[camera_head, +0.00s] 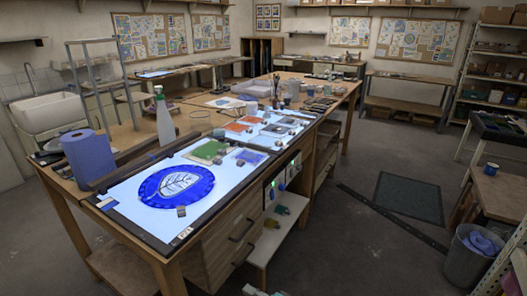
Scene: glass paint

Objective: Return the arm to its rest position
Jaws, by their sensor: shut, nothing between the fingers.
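My gripper does not show clearly in the head view; a small pale piece cut off at the bottom edge cannot be identified. The workbench (220,238) runs from the front left toward the back of the room. A lit panel (130,216) on its top carries a round blue glass piece (176,186) with a pale tree design. Green (208,149) and orange (237,127) glass pieces lie farther back.
A blue paper roll (88,158) and a spray bottle (164,117) stand along the bench's left side. A low white shelf (262,250) juts out by the drawers. A grey bin (466,262) stands at the right. The floor between (345,245) is mostly clear, with a dark mat (408,198).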

